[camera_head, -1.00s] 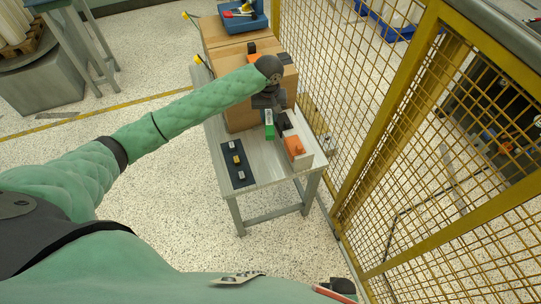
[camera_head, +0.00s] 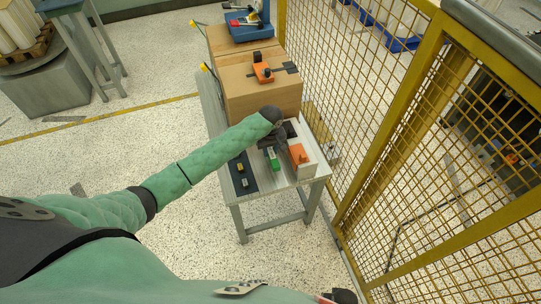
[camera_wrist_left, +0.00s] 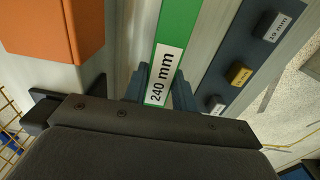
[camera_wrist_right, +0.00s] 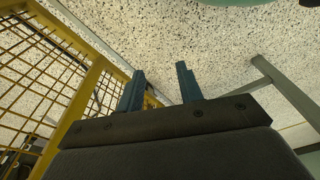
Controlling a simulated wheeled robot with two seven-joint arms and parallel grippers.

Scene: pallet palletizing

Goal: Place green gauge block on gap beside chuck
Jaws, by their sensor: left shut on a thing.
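The green gauge block (camera_head: 273,161), labelled 240 mm, shows in the head view on or just above the table beside the orange part. My left gripper (camera_head: 270,143) is shut on this green block; in the left wrist view the block (camera_wrist_left: 176,45) runs between the fingers. An orange block-shaped part (camera_head: 297,154) sits in a pale fixture to its right, and it also shows in the left wrist view (camera_wrist_left: 60,28). I cannot tell which part is the chuck. My right gripper (camera_wrist_right: 160,88) is open and empty, away from the table.
A dark mat (camera_head: 237,168) with small labelled gauge blocks lies left of the green block. A cardboard box (camera_head: 240,101) stands behind, with an orange tool (camera_head: 263,72) on top. Yellow mesh fencing (camera_head: 365,150) closes off the right side. The floor in front is clear.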

